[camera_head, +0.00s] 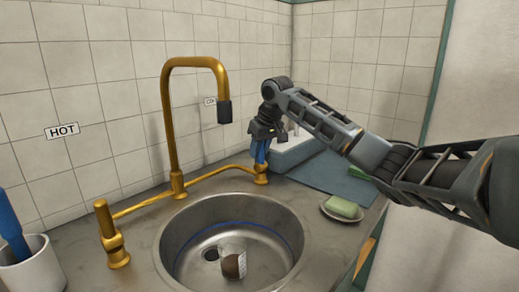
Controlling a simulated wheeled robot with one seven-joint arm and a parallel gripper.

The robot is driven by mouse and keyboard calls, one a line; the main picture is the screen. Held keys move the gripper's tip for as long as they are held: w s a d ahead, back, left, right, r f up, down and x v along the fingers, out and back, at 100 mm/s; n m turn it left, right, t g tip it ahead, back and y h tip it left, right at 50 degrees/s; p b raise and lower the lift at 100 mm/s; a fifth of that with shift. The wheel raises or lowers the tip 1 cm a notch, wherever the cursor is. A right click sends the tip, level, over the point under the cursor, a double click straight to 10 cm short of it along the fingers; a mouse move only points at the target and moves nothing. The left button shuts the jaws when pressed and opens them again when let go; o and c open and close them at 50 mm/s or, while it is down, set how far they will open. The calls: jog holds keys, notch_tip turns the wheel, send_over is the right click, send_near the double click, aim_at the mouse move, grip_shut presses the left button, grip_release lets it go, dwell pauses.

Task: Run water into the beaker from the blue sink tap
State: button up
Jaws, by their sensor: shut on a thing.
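The beaker (232,262) appears to be the small clear vessel in the sink (170,262), near the drain. It has a brown patch on its side, and I cannot tell whether it stands upright. The blue sink tap (261,153) is the blue-handled valve at the right end of the brass pipe. My gripper (263,138) is above this valve, shut on its blue handle, and the fingertips are partly hidden. The brass spout (172,120) arches over the sink and ends in a dark nozzle (224,111). No water stream shows.
A plain brass valve (116,250) stands at the left, near the HOT sign (62,131). A white cup (35,268) with a blue-handled thing is at the left edge. Green soap on a dish (342,208) and a blue-grey mat (325,178) lie right of the sink.

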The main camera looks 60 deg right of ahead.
grip_shut()
jog(key=shift+a+r, duration=0.1)
jog(key=p, duration=0.1)
jog(key=t+p, duration=0.1)
jog(key=shift+w+a+r+p, duration=0.15)
jog(key=shift+w+r+p, duration=0.05)
jog(key=shift+r+p, duration=0.15)
jog(key=shift+s+f+t+p, duration=0.25)
jog(key=shift+s+t+p, duration=0.1)
jog(key=shift+p, duration=0.45)
jog(key=shift+s+f+t+h, duration=0.15)
jog(key=shift+s+t+h, duration=0.15)
jog(key=shift+s+t, duration=0.1)
jog(key=o, duration=0.8)
grip_release()
jog(key=shift+s+f, duration=0.1)
